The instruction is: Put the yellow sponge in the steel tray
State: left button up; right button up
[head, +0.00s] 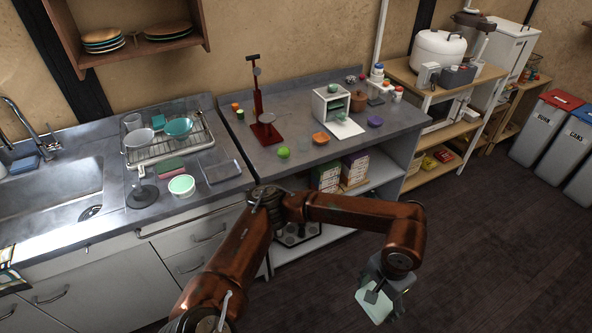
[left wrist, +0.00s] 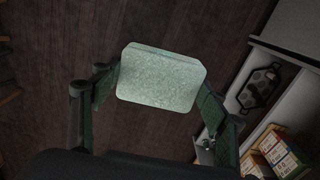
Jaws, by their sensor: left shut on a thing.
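My left gripper (head: 378,293) is shut on a pale green, sponge-like block (head: 372,308) and holds it over the dark floor, right of and in front of the counter. In the left wrist view the speckled block (left wrist: 160,78) sits between the two fingers (left wrist: 160,95). It looks pale green, not yellow, and I make out no clearly yellow sponge elsewhere. A shallow grey rectangular tray (head: 219,171), seemingly the steel tray, lies on the counter right of the sink and looks empty. My right gripper is out of view.
A green block (head: 172,163) and a reddish block (head: 171,174) lie left of the tray, by a round tub (head: 181,185). A dish rack (head: 168,140) stands behind. A red stand (head: 263,115) and a small white box (head: 331,104) stand farther right. Open shelves are below.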

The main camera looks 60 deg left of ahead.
aim_at(216, 175)
jog(key=z, duration=1.1)
jog(key=k, duration=1.65)
jog(key=u, duration=1)
